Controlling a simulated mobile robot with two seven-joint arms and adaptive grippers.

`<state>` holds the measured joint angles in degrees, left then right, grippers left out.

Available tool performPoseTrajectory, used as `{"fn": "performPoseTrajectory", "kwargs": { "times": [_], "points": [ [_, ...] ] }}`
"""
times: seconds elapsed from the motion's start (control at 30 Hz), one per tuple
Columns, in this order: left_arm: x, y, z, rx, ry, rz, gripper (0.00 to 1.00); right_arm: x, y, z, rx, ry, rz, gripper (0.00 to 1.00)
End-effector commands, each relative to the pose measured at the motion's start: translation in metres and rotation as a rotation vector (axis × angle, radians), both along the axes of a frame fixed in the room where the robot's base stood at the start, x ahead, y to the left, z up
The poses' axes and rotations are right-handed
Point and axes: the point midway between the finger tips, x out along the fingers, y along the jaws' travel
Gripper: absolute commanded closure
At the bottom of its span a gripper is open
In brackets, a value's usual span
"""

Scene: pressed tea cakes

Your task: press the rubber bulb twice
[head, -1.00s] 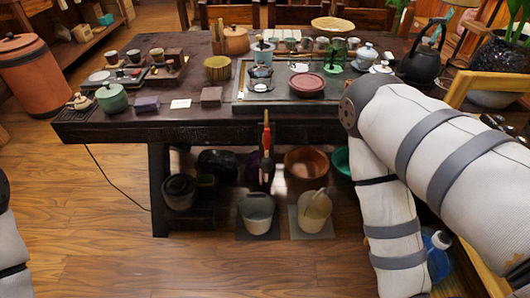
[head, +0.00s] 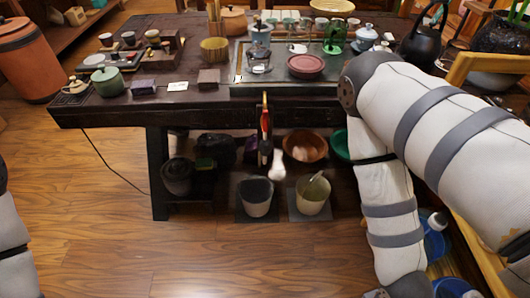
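I cannot make out a rubber bulb for certain. A small pale rounded thing (head: 277,166) shows under the table, beside a tall red and black object (head: 265,138); it is too small to tell what it is. The dark wooden tea table (head: 130,112) stands across the upper middle. My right arm comes in from the right and bends down to the bottom edge, in front of the table's right part; its gripper is out of the frame. Only a bit of my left arm shows at the left edge, and its gripper is also out of the frame.
Below are two buckets (head: 256,197) (head: 313,197) and a copper-brown bowl (head: 305,147). A yellow wooden frame (head: 490,70) stands at right. The front floor is clear.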

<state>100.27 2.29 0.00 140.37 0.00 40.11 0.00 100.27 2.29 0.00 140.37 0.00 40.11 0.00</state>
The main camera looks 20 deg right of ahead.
Motion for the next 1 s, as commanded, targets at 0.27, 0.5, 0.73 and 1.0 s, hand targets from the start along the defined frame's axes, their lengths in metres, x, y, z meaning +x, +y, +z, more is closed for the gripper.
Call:
{"fn": "performPoseTrajectory", "kwargs": {
  "times": [0.27,0.5,0.73,1.0],
  "points": [
    [0.0000,0.0000,0.0000,0.000,0.000,0.000,1.00,0.0000,0.0000,0.0000,0.000,0.000,0.000,1.00],
    [0.0000,0.0000,0.0000,0.000,0.000,0.000,1.00,-0.0001,0.0000,0.0000,0.000,0.000,0.000,1.00],
    [0.0000,0.0000,0.0000,0.000,0.000,0.000,1.00,0.0000,0.0000,0.0000,0.000,0.000,0.000,1.00],
    [0.0000,0.0000,0.0000,0.000,0.000,0.000,1.00,0.0000,0.0000,0.0000,0.000,0.000,0.000,1.00]
  ]
}}
